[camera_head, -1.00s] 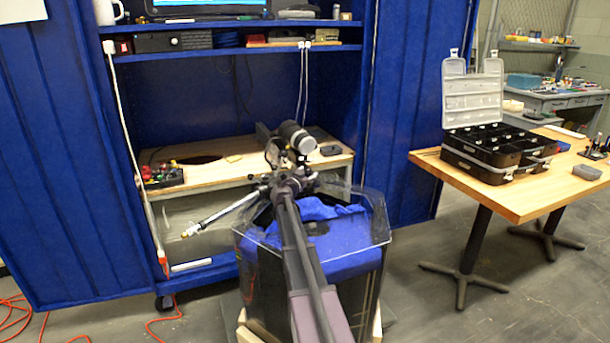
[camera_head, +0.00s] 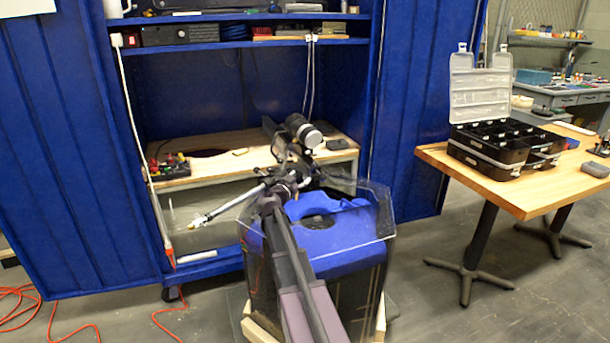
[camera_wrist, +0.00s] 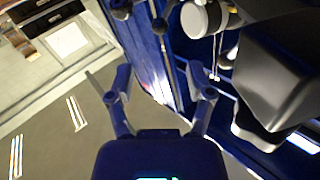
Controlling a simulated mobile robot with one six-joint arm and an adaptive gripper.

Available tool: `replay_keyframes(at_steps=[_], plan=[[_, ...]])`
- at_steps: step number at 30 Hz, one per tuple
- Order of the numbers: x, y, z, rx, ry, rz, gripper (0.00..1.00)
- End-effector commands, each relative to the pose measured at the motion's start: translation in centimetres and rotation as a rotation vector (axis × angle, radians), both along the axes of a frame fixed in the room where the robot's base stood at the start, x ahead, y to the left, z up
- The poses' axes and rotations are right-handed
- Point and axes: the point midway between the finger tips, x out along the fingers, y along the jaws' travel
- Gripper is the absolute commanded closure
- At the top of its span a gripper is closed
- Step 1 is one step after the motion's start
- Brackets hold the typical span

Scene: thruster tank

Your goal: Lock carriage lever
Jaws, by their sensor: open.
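The thruster tank (camera_head: 340,243) has a blue top and a clear shield around its rim. A dark carriage assembly (camera_head: 290,172) stands over its back edge, carrying a black and silver cylinder (camera_head: 304,131). A silver rod (camera_head: 235,201) with a brass-coloured tip slants out to its left. I cannot tell which part is the carriage lever. My arm reaches over the tank; its end meets the assembly in the head view, and the gripper blends into it there. In the wrist view my gripper (camera_wrist: 157,84) is open, with nothing seen between its fingers. Dark rods and a pale cylinder (camera_wrist: 200,18) show beyond the fingers.
A large dark rounded body (camera_wrist: 283,70) is close on the right in the wrist view. Behind the tank is a blue cabinet (camera_head: 75,150) with a wooden bench (camera_head: 225,160). A table (camera_head: 510,195) with an open toolbox (camera_head: 500,150) stands right. Orange cable (camera_head: 70,325) lies left.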

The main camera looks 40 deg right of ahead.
Motion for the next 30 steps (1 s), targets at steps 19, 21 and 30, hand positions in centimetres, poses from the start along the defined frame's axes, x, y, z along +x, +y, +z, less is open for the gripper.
replay_keyframes(at_steps=[19,21,30], plan=[[-0.6,1.2,0.0,0.001,-0.002,0.001,0.68],[-0.6,1.1,0.1,0.003,-0.007,0.007,0.89],[0.2,-1.5,0.9,0.051,-0.108,0.109,1.0]])
